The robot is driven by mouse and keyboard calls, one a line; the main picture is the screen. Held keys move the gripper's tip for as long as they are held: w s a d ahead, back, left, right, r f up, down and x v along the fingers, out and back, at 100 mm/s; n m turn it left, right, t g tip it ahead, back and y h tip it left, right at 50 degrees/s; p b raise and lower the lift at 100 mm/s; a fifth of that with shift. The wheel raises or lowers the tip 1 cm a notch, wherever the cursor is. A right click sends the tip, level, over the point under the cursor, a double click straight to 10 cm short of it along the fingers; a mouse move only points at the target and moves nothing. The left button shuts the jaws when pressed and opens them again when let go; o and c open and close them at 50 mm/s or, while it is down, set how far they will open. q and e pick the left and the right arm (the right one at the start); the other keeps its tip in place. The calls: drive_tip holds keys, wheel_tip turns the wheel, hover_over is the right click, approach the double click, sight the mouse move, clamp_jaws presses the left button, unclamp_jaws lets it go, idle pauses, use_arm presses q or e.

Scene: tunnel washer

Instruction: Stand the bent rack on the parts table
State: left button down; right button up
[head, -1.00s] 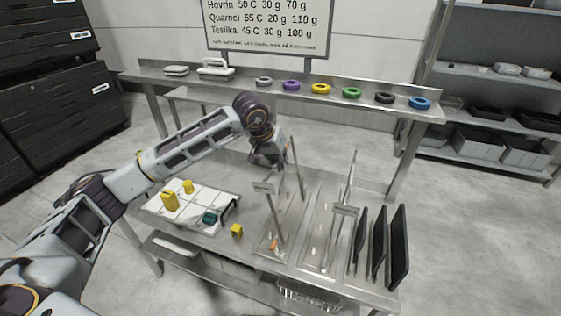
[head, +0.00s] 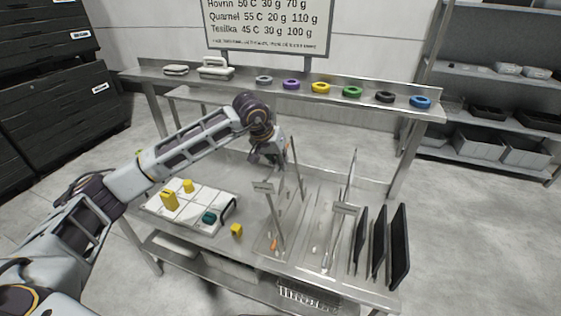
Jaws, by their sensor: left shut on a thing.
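My left gripper (head: 268,157) is over the back of the steel table, beside a thin upright post (head: 297,170). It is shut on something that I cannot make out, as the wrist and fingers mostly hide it. I cannot pick out the bent rack with certainty. Several dark flat panels (head: 400,246) stand on edge at the table's right end, apart from my gripper. My right gripper is not in view.
Two steel lanes with small signs (head: 264,187) (head: 345,208) and thin posts fill the table's middle. A white tray (head: 150,207) with yellow and teal pieces lies left, a yellow block (head: 237,230) beside it. Coloured rings (head: 320,88) line the back shelf.

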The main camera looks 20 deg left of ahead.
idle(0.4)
use_arm(q)
drive_tip(key=c, duration=1.5)
unclamp_jaws()
drive_tip(key=shift+c, duration=0.2)
drive_tip(key=shift+s+f, duration=0.1)
drive_tip(key=shift+f, duration=0.15)
drive_tip(key=shift+v, duration=6.15)
